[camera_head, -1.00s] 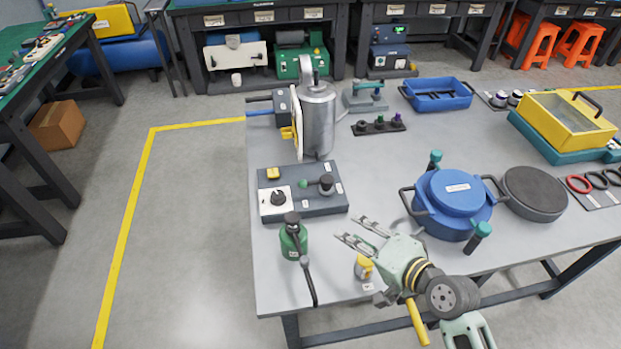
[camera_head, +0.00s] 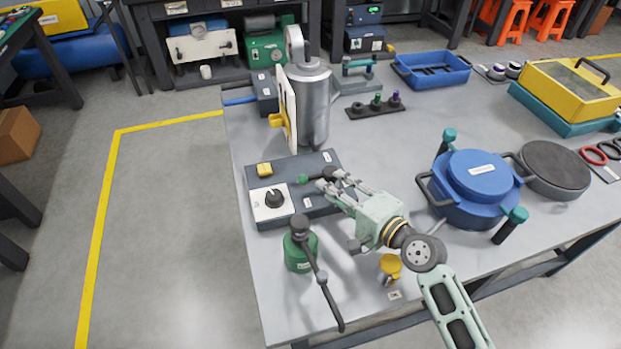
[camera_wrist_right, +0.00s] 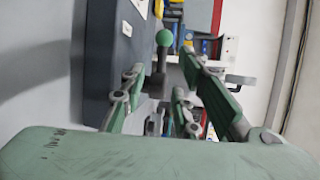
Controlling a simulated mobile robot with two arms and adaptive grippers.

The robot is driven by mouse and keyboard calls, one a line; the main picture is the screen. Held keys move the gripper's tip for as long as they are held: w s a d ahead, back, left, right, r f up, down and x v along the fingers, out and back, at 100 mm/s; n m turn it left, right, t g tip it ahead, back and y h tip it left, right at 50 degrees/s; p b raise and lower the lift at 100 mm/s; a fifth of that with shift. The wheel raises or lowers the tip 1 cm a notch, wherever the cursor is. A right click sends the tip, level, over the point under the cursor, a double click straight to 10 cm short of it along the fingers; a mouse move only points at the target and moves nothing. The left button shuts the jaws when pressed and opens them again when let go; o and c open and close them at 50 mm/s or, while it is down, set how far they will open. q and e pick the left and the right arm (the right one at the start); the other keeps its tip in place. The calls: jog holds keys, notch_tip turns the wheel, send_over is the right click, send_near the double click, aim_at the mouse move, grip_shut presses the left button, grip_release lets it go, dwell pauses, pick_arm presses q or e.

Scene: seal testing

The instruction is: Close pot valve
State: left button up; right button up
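A dark grey control box (camera_head: 320,207) lies on the table with a white dial panel, a yellow button and a lever with a green ball knob (camera_head: 302,180). I cannot tell for sure that this lever is the pot valve. My right gripper (camera_head: 328,179) is at the box's right part, its fingertips by the lever's dark end. In the right wrist view its fingers (camera_wrist_right: 164,85) stand apart, with the green knob (camera_wrist_right: 165,37) beyond them in the gap. Contact cannot be made out. The silver pot (camera_head: 315,105) stands upright behind the box. My left gripper is not in view.
A green bottle-like item (camera_head: 300,248) with a black lever stands in front of the box. A yellow-topped small part (camera_head: 389,265) is below my gripper. A blue lidded pot (camera_head: 470,190) with teal knobs is to the right. A small rack (camera_head: 376,106) stands behind.

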aim_at(316, 175)
jog(key=x, duration=0.7)
jog(key=shift+w+a, duration=0.1)
jog(key=shift+r, duration=0.1)
jog(key=shift+c, duration=0.5)
jog(key=c, duration=0.6)
grip_shut()
